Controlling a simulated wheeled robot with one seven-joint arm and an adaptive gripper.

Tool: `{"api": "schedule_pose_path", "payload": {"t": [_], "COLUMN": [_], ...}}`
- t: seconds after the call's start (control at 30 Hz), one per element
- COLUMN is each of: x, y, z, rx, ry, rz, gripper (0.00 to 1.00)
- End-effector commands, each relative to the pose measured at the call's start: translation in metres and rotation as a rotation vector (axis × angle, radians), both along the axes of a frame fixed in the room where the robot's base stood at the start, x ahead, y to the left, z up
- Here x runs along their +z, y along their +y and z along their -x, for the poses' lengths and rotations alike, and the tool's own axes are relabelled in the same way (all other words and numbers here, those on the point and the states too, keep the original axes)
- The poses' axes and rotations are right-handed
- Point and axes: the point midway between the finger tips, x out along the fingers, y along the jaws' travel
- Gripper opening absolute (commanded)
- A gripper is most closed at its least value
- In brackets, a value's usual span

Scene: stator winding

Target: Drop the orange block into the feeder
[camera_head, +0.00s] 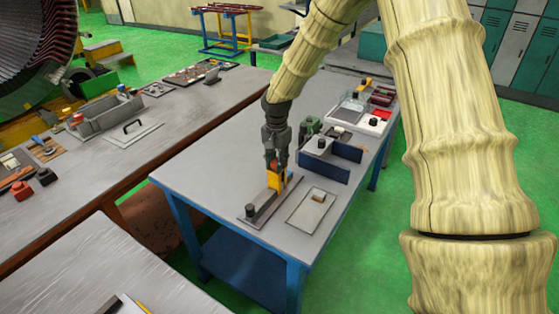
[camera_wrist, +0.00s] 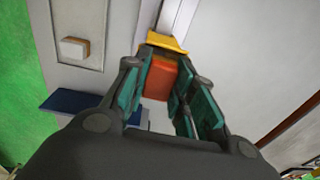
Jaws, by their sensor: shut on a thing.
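My gripper (camera_head: 276,163) points down over the blue-legged table. It is shut on the orange block (camera_wrist: 158,82), which sits between the green-lined fingers in the wrist view. A small orange-red part of the block (camera_head: 274,165) shows between the fingertips in the head view. The feeder appears to be the yellow upright piece (camera_head: 277,182) on a dark flat base with a grey bar. Its yellow edge (camera_wrist: 166,41) lies just beyond the block in the wrist view. The block is at the top of the yellow piece; I cannot tell whether it is inside or just above.
A grey plate with a small tan block (camera_head: 318,197) lies right of the feeder. Dark blue panels (camera_head: 330,165) stand behind it, with a clear box (camera_head: 350,108) and red-and-white items farther back. The table is bare left of the feeder. A long grey bench (camera_head: 150,150) stands to the left.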

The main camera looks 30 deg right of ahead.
Motion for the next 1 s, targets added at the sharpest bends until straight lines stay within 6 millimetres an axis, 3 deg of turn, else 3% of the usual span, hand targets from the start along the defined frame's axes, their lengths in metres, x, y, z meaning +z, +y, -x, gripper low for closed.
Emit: {"api": "schedule_pose_path", "payload": {"t": [0.03, 0.37, 0.4, 0.53, 0.73, 1.0], "x": [-0.034, -0.046, -0.048, -0.052, -0.051, -0.020], "y": [0.001, 0.000, 0.000, 0.000, 0.000, 0.000], "z": [0.019, 0.010, 0.009, 0.005, 0.004, 0.023], "rx": [-0.002, -0.004, -0.004, -0.004, -0.003, 0.000], "ry": [0.052, 0.065, 0.067, 0.072, 0.070, 0.027], "rz": [-0.003, -0.004, -0.004, -0.004, -0.003, -0.001], "gripper": [0.02, 0.02, 0.27, 0.51, 0.54, 0.51]}}
